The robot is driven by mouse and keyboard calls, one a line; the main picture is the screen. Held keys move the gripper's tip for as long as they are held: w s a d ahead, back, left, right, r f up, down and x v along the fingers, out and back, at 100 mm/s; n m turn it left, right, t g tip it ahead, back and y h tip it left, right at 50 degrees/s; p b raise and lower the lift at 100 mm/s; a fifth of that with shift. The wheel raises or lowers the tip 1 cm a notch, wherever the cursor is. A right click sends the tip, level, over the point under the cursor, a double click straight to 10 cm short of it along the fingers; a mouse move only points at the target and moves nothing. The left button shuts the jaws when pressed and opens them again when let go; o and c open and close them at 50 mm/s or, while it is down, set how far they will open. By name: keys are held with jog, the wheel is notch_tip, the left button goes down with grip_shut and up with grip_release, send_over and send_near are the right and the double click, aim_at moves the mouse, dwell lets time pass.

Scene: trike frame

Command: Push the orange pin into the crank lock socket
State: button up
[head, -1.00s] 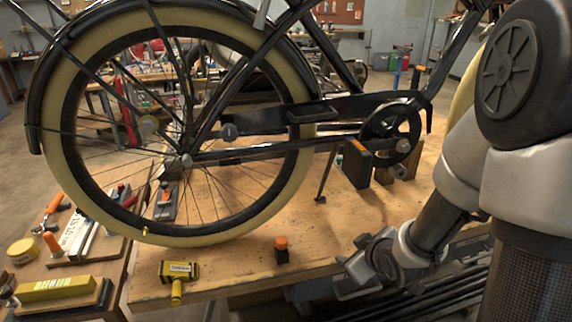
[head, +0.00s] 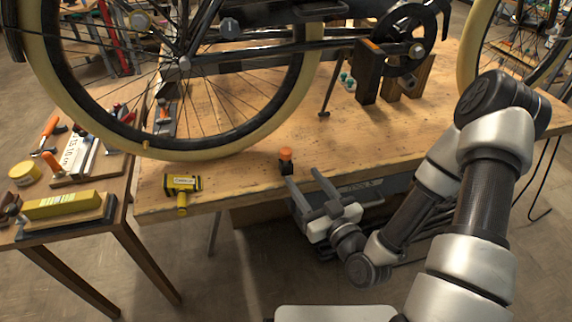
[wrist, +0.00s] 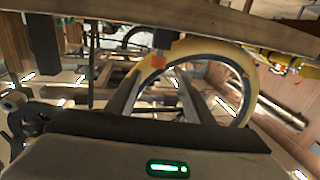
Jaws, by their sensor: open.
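The orange pin (head: 286,154) stands upright in a small black block near the front edge of the wooden workbench (head: 235,178). It also shows, upside down, in the wrist view (wrist: 158,62). My gripper (head: 304,176) is open and empty at the bench's front edge, its fingers pointing towards the pin. In the head view the left fingertip is close to the black block; I cannot tell if they touch. In the wrist view the pin appears between the fingertips (wrist: 160,76). The crank (head: 416,50) is at the back right; I cannot make out its lock socket.
A yellow-and-black hammer (head: 182,184) lies left of the pin. The bike's rear wheel (head: 235,143) stands behind it. Dark wooden support blocks (head: 368,75) stand under the crank. A side table at left holds a yellow block (head: 62,204) and orange-handled tools. The bench between pin and crank is mostly clear.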

jog(key=b+x, duration=0.1)
jog(key=x, duration=0.5)
jog(key=shift+w+a+b, duration=0.15)
jog(key=shift+w+b, duration=0.05)
jog(key=shift+b, duration=0.15)
jog(key=shift+b+x, duration=0.4)
jog(key=shift+x, duration=2.4)
jog(key=shift+w+f, duration=0.1)
jog(key=shift+f, duration=0.1)
jog(key=c, duration=1.1)
notch_tip(320, 180, up, 10)
jog(key=p, duration=0.3)
jog(key=shift+c, duration=0.2)
jog(key=shift+r, duration=0.1)
notch_tip(320, 180, up, 5)
jog(key=p, duration=0.4)
send_over(289, 157)
jog(key=w, duration=0.2)
jog(key=shift+s+a+r, duration=0.15)
jog(key=shift+s+a, duration=0.1)
jog(key=shift+a, duration=0.2)
